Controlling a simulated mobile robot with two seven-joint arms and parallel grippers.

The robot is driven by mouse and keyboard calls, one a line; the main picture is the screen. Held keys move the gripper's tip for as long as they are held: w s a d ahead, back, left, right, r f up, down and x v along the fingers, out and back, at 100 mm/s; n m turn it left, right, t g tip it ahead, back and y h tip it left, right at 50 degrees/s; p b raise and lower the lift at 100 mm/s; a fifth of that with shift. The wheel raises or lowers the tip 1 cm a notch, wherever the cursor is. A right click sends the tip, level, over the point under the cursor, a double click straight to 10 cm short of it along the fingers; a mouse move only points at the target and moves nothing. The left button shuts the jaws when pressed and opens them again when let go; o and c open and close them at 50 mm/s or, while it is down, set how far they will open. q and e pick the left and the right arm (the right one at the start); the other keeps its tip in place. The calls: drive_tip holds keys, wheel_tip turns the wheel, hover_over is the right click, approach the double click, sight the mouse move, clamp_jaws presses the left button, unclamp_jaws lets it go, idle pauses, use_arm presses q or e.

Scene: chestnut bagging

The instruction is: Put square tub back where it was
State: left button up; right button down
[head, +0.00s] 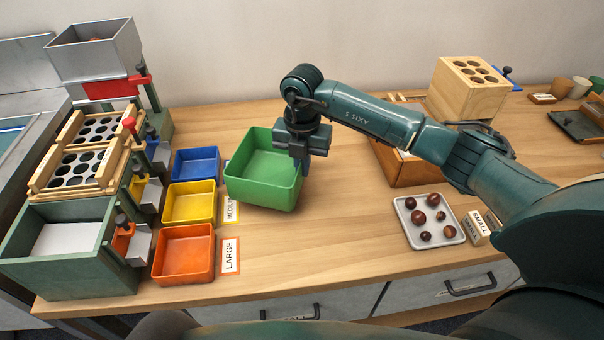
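The square tub is green and empty (262,180), upright and turned a little askew near the middle of the table in the head view. My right gripper (302,158) points down at the tub's right rim, near its back right corner. Its fingers appear to be closed on the tub's wall, one on either side; the body of the gripper partly hides them. I cannot tell whether the tub's base touches the table. My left gripper is not in view.
Blue (195,164), yellow (190,203) and orange (184,254) bins stand left of the tub, beside the sorting stand (70,240). A white tray of chestnuts (408,232) lies at right. A wooden block with holes (466,98) stands behind. The table front of the tub is clear.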

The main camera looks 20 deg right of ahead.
sight(302, 183)
drive_tip(key=shift+f, duration=1.55)
drive_tip(key=shift+f, duration=0.1)
drive_tip(key=c, duration=1.6)
unclamp_jaws()
drive_tip(key=shift+c, duration=0.2)
wheel_tip(302, 183, up, 12)
drive_tip(key=shift+r, duration=0.1)
